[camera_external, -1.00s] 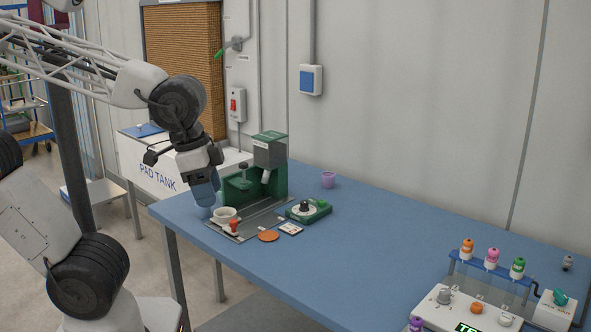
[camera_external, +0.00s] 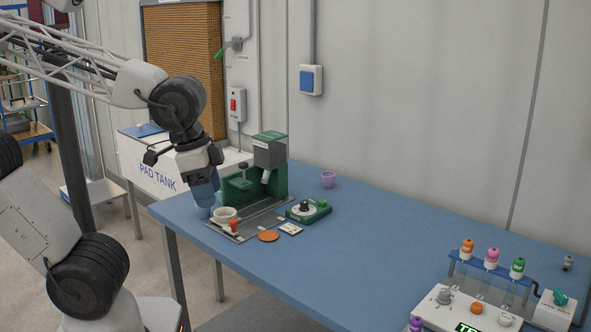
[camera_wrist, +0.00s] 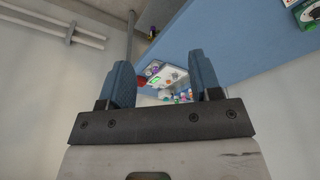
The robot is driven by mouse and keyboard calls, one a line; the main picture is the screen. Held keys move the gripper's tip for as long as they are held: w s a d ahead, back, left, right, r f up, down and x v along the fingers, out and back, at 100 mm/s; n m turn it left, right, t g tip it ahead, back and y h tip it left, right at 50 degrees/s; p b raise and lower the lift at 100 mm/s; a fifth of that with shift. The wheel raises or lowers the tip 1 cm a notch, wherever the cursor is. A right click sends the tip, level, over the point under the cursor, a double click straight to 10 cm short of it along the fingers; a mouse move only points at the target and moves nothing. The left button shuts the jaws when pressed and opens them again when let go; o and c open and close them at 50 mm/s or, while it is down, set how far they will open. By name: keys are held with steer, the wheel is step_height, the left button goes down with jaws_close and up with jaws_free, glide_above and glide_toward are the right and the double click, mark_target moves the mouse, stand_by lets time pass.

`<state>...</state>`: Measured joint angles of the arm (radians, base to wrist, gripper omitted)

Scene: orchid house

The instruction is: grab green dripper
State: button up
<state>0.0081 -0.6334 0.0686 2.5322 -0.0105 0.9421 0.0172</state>
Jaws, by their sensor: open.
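A small bottle with a green top (camera_external: 518,266), which looks like the green dripper, stands in a blue rack (camera_external: 490,268) at the right of the table. Pink-topped (camera_external: 492,258) and orange-topped (camera_external: 467,249) ones stand to its left in the same rack. In the wrist view my gripper (camera_wrist: 163,75) is open, nothing held. The rack area shows small and distant between the fingers, too small to pick out the green dripper.
A white device with a display (camera_external: 465,312) stands in front of the rack, and a white box (camera_external: 553,312) to its right. The middle of the blue table (camera_external: 390,240) is clear.

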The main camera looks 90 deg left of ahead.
steer(key=w+d+f+t+h, duration=0.1)
steer(key=w+d+t, duration=0.2)
steer(key=w, duration=1.5)
steer(key=w+d+t, duration=0.3)
steer(key=w, duration=1.5)
steer(key=n+t+y, duration=0.4)
steer(key=y, duration=0.1)
glide_toward(518, 261)
steer(key=w, duration=0.1)
steer(key=shift+w+a+f, duration=0.15)
steer(key=shift+w+f, duration=0.05)
steer(key=shift+f, duration=0.25)
steer(key=shift+x, duration=1.3)
steer(key=shift+w+a, duration=0.1)
steer(key=shift+w, duration=0.05)
